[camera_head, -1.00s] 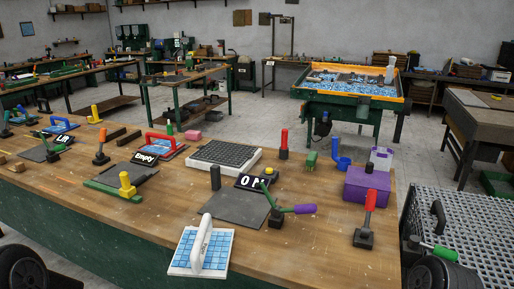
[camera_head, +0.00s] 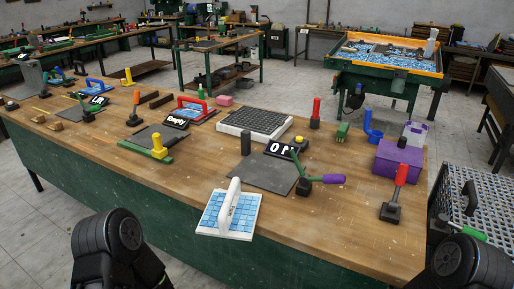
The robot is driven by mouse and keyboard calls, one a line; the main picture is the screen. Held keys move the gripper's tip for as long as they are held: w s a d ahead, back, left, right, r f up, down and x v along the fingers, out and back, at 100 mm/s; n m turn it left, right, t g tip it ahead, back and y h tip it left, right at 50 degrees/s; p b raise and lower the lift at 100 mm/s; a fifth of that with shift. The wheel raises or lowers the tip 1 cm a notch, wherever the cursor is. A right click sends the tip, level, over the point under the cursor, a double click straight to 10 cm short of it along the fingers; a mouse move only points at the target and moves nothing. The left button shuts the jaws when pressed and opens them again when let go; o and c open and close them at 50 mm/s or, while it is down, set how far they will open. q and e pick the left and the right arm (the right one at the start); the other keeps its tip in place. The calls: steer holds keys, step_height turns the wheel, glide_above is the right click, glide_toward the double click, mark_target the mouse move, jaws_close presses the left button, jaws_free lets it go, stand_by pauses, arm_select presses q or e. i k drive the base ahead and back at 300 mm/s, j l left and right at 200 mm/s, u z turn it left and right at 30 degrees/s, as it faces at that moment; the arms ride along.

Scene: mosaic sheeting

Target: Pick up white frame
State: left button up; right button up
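A white frame (camera_head: 207,228) with an upright white handle (camera_head: 233,193) lies at the front edge of the wooden workbench, in the middle of the head view. Light-blue square tiles (camera_head: 243,215) fill its face. No gripper touches it. A dark rounded link of my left arm (camera_head: 108,238) shows at the lower left, and one of my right arm (camera_head: 472,264) at the lower right. Both are apart from the frame. The fingers of both grippers are out of view.
A dark flat plate (camera_head: 258,172) and a lever with a purple grip (camera_head: 333,179) lie behind the frame. A white tray with a dark grid (camera_head: 222,128) is farther back. A red-handled lever (camera_head: 401,176) and purple box (camera_head: 398,160) stand right. Bare wood (camera_head: 320,225) lies right of the frame.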

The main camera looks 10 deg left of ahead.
mark_target(232, 214)
steer(key=i+j+z, duration=0.15)
steer(key=j+z, duration=0.25)
steer(key=j, duration=0.6)
steer(key=j+z, duration=0.35)
steer(key=j, duration=0.7)
steer(key=i, duration=0.05)
